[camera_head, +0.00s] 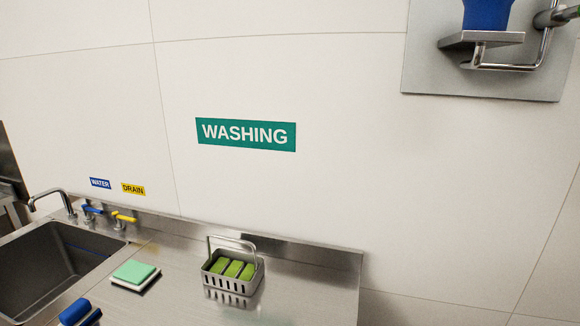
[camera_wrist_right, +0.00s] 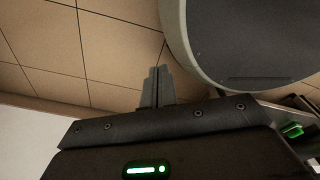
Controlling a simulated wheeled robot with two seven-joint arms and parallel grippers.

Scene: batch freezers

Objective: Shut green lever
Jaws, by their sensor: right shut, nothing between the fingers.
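No green lever can be made out for certain in the head view; the levers by the sink there are a blue lever (camera_head: 91,209) and a yellow lever (camera_head: 124,217). In the right wrist view a small bright green piece (camera_wrist_right: 292,130) shows at the right edge, on or beside dark parts. I cannot tell whether it is a lever. My right gripper (camera_wrist_right: 156,72) has its fingers together, empty, above a tan tiled floor and touching nothing that I can see. My left gripper is in neither view.
A steel counter (camera_head: 180,265) with a sink (camera_head: 45,262) runs along the white wall. On it stand a basket (camera_head: 234,290) of green blocks and a green-and-white sponge (camera_head: 135,272). A steel wall plate (camera_head: 420,70) holds a blue object (camera_head: 487,13).

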